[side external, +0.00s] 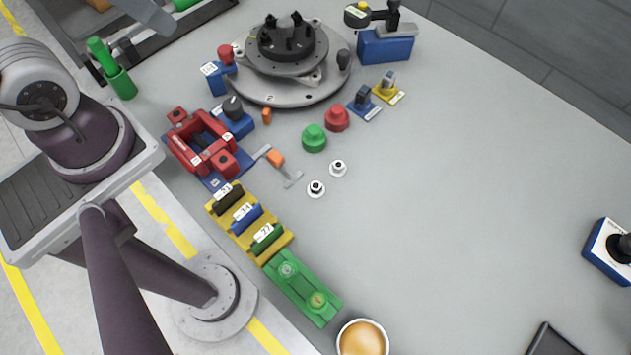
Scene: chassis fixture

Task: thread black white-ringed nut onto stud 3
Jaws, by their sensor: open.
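Two small black pieces with white rings stand on the grey table near the middle. One black white-ringed nut (316,188) is nearer the yellow rack, and a second similar piece (338,168) is just above and to its right. They stand apart from each other. Which one the task means, I cannot tell. I cannot pick out stud 3 or read a stud number at this size. My gripper is not in view; only parts of my arm show at the left.
A round grey fixture (290,88) with a black chuck stands at the back. Red and green knobs (314,138), a red clamp (200,145), a yellow rack (282,242), a green block (303,289) and a cup (362,338) are nearby. The table's right middle is clear.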

